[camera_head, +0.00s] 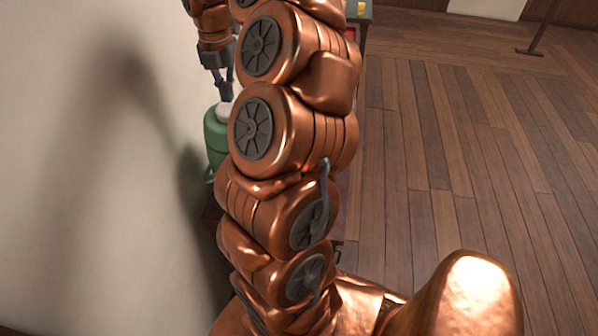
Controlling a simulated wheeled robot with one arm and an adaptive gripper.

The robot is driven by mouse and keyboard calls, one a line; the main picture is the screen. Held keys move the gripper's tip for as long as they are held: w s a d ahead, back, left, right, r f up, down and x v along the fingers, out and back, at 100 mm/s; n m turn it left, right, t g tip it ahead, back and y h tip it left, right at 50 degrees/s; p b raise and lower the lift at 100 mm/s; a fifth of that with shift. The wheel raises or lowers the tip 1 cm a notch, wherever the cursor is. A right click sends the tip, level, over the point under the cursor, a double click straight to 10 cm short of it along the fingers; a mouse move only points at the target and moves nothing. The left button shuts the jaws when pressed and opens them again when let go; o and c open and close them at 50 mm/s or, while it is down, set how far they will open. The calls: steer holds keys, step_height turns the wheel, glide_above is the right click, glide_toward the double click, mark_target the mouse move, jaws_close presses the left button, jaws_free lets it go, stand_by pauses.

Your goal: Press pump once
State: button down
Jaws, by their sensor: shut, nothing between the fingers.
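A green container (214,138) with a white top (223,111) stands at the left of the head view, close to the pale wall. I take it to be the pump dispenser. My arm hides its right side. My gripper (226,92) points down just above the white top, with its fingers shut and nothing held. I cannot tell whether the fingertips touch the top. The pump's pressing part is not clear to see.
The pale wall (90,180) runs along the left, close to the container and my gripper. A greenish surface (362,10) shows behind my arm at the top. Open wooden floor (450,150) lies to the right.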

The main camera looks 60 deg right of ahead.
mark_target(230, 107)
steer(key=shift+f, duration=0.4)
stand_by(0.5)
steer(key=shift+f+b, duration=0.8)
steer(key=shift+f, duration=0.8)
steer(key=shift+r, duration=0.15)
steer(key=shift+r+p, duration=1.3)
steer(key=shift+r, duration=0.55)
step_height(230, 107, up, 6)
steer(key=p, duration=0.4)
